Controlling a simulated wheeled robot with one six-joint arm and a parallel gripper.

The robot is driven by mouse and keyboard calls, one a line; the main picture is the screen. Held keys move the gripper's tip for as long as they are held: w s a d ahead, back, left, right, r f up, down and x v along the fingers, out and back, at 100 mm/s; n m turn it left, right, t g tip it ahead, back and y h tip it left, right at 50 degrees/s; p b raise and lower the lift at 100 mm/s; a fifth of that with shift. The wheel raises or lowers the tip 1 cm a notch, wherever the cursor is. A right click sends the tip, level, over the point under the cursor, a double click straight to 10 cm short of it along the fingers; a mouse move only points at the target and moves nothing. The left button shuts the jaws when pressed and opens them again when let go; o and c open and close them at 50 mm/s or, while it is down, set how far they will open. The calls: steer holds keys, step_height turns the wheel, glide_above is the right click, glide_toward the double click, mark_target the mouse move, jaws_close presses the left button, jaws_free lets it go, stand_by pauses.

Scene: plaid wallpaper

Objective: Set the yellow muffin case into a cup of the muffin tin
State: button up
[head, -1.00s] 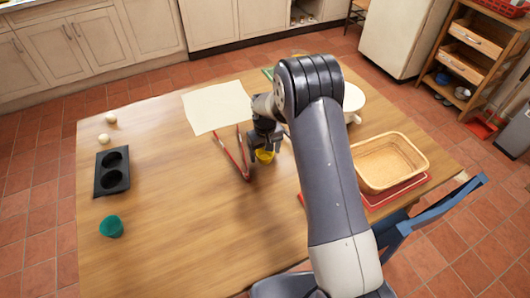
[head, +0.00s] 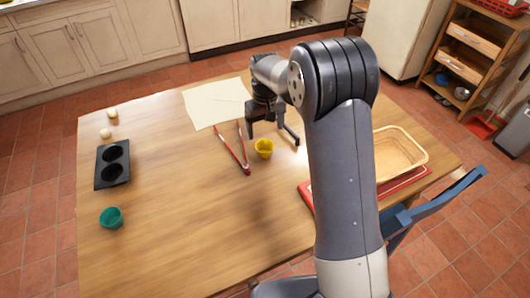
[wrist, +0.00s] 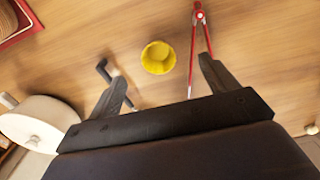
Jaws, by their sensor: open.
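The yellow muffin case (head: 264,148) stands upright on the wooden table, just right of the red tongs. It also shows in the wrist view (wrist: 158,57), ahead of the fingertips and apart from them. My gripper (head: 273,132) is open and empty, above the table and behind the case in the head view. In the wrist view its two fingers (wrist: 162,78) are spread wide. The dark muffin tin (head: 99,179) lies at the left of the table, and its two cups look empty. A teal muffin case (head: 111,217) stands in front of the tin.
Red tongs (head: 244,166) lie close to the left of the yellow case. A cream cloth (head: 213,101) lies behind them. A wicker basket (head: 412,157) on a red tray (head: 410,184) is at the right. Two small pale balls lie behind the tin. The table's front middle is clear.

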steer(key=s+f+t+b, duration=0.1)
steer(key=b, duration=0.5)
steer(key=s+f+t+y+b, duration=0.1)
steer(key=b, duration=0.6)
steer(key=s+d+f+t+b, duration=0.1)
steer(key=s+b, duration=0.1)
steer(key=b, duration=0.5)
steer(key=shift+d+t+y, duration=0.1)
steer(key=shift+t+y, duration=0.2)
steer(key=shift+s, duration=0.1)
